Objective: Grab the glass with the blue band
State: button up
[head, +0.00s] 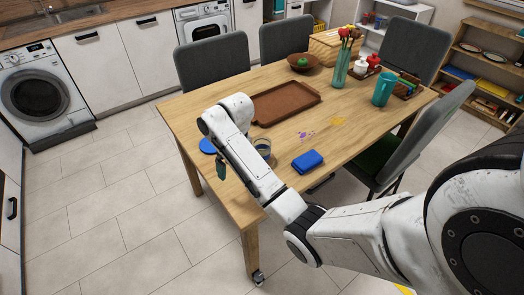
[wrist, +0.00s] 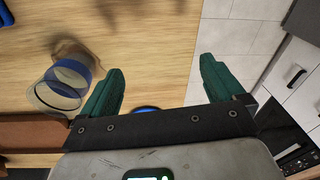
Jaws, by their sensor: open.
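The glass with the blue band (head: 263,147) stands on the wooden table, just right of my forearm in the head view, which partly hides it.
A blue round item (head: 207,146) lies near the left table edge. A blue box (head: 307,161) lies right of the glass. A brown tray (head: 286,103) lies behind it. A teal vase (head: 342,66) and teal pitcher (head: 383,90) stand farther right. Grey chairs surround the table.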

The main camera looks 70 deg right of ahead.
jog(key=m+g, duration=0.1)
jog(key=m, duration=0.1)
send_near(262, 147)
jog(key=a+r, duration=0.3)
jog(key=a, duration=0.1)
jog(key=f, duration=0.3)
jog(key=d+f+p, duration=0.1)
jog(key=f, duration=0.3)
jog(key=s+f, duration=0.1)
jog(key=f, duration=0.2)
jog(key=shift+d+f+p, duration=0.2)
jog(key=shift+f+p, duration=0.1)
jog(key=c, duration=1.1)
jog(key=shift+w+r, duration=0.1)
jog(key=shift+r, duration=0.05)
